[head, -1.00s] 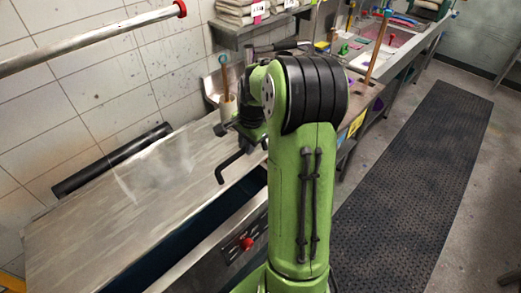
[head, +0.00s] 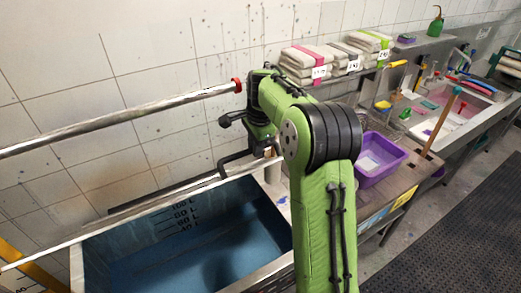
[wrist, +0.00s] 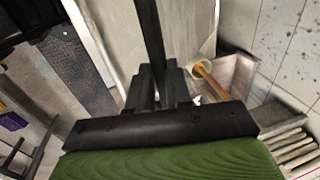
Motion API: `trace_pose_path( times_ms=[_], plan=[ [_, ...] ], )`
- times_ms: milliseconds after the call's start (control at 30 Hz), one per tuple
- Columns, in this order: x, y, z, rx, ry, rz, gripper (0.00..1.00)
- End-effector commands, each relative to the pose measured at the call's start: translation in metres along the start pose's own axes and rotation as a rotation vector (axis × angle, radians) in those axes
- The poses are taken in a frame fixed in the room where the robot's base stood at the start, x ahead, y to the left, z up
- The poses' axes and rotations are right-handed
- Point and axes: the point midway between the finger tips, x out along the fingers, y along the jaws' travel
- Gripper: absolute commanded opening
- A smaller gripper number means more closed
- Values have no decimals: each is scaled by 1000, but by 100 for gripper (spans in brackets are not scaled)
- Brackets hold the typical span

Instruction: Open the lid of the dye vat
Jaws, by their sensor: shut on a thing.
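The dye vat (head: 87,262) stands at the lower left in the head view, with blue liquid and litre marks visible inside. Its grey metal lid (head: 150,208) is tilted up, seen nearly edge-on as a thin strip above the opening. In the wrist view the lid's pale face (wrist: 115,30) lies beyond the fingers. My gripper (wrist: 158,75) is shut on the black bar handle (wrist: 148,25) of the lid, which runs between the fingers. In the head view the black handle (head: 232,160) shows beside my green arm, which partly hides the grip.
A metal rail (head: 120,115) with a red end crosses above the vat. A purple tub (head: 380,165) stands on the counter to the right. Folded cloths (head: 312,65) lie on a wall shelf. A sink (head: 455,105) is further right. The dark floor mat (head: 450,235) is clear.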

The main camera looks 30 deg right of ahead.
Motion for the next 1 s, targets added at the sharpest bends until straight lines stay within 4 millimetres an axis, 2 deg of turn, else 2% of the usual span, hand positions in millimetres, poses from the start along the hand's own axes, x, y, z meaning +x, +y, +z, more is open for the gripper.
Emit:
trace_pose_path(
  times_ms=[33, 267, 300, 433, 467, 833, 933, 1000],
  plan=[
    [5, -2, 3, -12, -6, -1, 0],
    [6, -1, 4, -14, -7, 1, 0],
    [6, -1, 4, -14, -7, 1, 22],
    [5, -1, 3, -11, -5, 1, 42],
    [5, -1, 2, -11, -5, 1, 44],
    [1, 0, 1, -5, -2, 0, 44],
    [-10, -1, 0, -5, 0, -4, 44],
    [-26, -1, 1, -5, 0, -5, 44]
  ],
)
